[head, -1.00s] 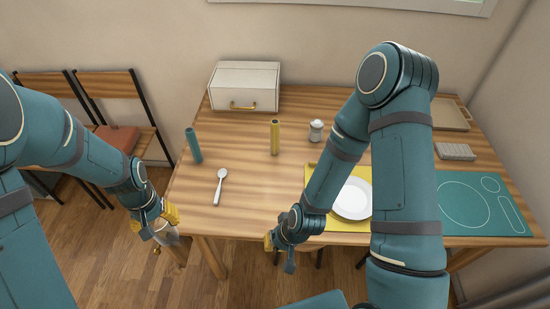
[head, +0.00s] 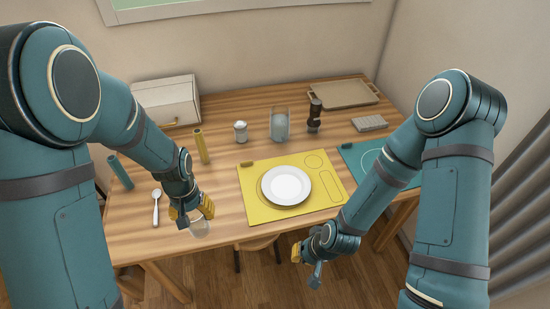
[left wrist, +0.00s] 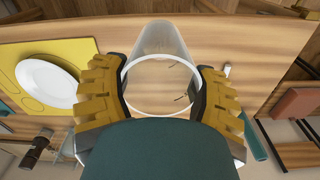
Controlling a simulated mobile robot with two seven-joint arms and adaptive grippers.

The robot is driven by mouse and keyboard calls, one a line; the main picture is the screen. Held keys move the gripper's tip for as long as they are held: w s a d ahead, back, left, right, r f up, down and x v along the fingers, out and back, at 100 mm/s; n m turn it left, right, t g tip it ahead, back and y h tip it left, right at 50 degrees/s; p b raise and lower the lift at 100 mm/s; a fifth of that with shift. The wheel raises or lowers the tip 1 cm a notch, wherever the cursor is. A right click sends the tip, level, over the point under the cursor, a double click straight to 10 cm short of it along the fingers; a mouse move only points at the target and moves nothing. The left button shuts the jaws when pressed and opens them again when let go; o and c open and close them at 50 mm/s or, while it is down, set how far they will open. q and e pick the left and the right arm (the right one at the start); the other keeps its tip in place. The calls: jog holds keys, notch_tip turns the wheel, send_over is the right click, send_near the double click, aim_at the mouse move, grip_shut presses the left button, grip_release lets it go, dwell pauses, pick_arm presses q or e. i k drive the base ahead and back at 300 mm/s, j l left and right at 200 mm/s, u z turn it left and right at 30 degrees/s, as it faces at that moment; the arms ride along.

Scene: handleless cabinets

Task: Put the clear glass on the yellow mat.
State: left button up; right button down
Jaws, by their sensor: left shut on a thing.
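My left gripper (head: 193,213) is shut on the clear glass (head: 201,229), near the table's front edge. In the left wrist view the glass (left wrist: 160,42) sits between the two yellow fingers, with its round rim toward the camera. The yellow mat (head: 251,211) lies to the right of it on the table, with printed outlines and a white plate (head: 286,185) on it. The mat also shows at the left of the wrist view (left wrist: 75,52). My right gripper (head: 306,263) is in front of the table, apart from the mat; its finger opening is unclear.
A spoon (head: 156,207), a teal cylinder (head: 120,171) and a yellow cylinder (head: 201,146) are on the left. A shaker (head: 240,132), clear jar (head: 280,124) and dark mill (head: 315,115) stand behind the mat. A teal mat (head: 352,155) is to its right.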

aim_at(314, 162)
jog(key=i+l+z, duration=0.1)
jog(key=i+l, duration=0.4)
jog(key=l, duration=0.15)
jog(key=i+l+z, duration=0.1)
jog(key=i+l, duration=0.45)
jog(key=l, duration=0.1)
